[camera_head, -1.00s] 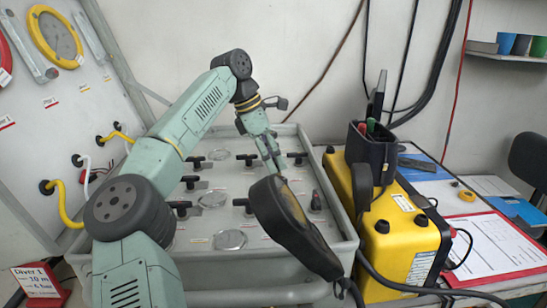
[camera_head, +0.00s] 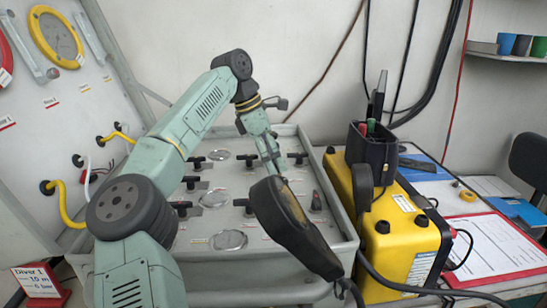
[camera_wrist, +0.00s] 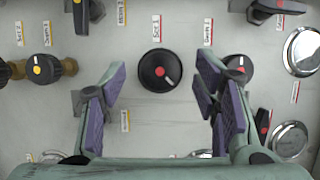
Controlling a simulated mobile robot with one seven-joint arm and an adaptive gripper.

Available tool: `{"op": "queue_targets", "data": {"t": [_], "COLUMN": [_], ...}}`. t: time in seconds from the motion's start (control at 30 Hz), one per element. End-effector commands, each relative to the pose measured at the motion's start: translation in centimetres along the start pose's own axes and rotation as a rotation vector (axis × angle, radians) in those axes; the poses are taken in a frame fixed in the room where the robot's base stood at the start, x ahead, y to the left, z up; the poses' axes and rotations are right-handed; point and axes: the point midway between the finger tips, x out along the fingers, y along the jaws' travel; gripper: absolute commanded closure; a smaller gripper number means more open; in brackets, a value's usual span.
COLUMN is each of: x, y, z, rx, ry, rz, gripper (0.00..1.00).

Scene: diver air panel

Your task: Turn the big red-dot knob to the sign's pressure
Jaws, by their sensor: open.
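The big round black knob (camera_wrist: 160,71) with a red dot and a white pointer line sits on the grey panel in the wrist view, its pointer slanting to the lower right. My gripper (camera_wrist: 161,80) is open, with one finger on each side of the knob and clear gaps to it. In the head view my gripper (camera_head: 273,158) points down over the panel; I cannot make out the big knob there. A small sign (camera_head: 40,283) with a red base stands at lower left, reading "Diver 1", "10 m" and what looks like "6 bar".
Another black knob with a red mark (camera_wrist: 238,68) is partly behind the right finger. Round gauges (camera_wrist: 289,138) lie right.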

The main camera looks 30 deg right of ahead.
Motion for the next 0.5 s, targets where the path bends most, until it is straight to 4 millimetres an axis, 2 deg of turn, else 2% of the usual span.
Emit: {"op": "queue_targets", "data": {"t": [0.13,0.23,0.5], "x": [-0.2,-1.1,-5.6], "y": [0.0,0.0,0.0], "z": [0.0,0.1,0.1], "rx": [0.0,0.0,0.0], "ry": [0.0,0.0,-0.001], "rz": [0.0,0.002,0.002], "gripper": [0.45,0.45,0.45]}}
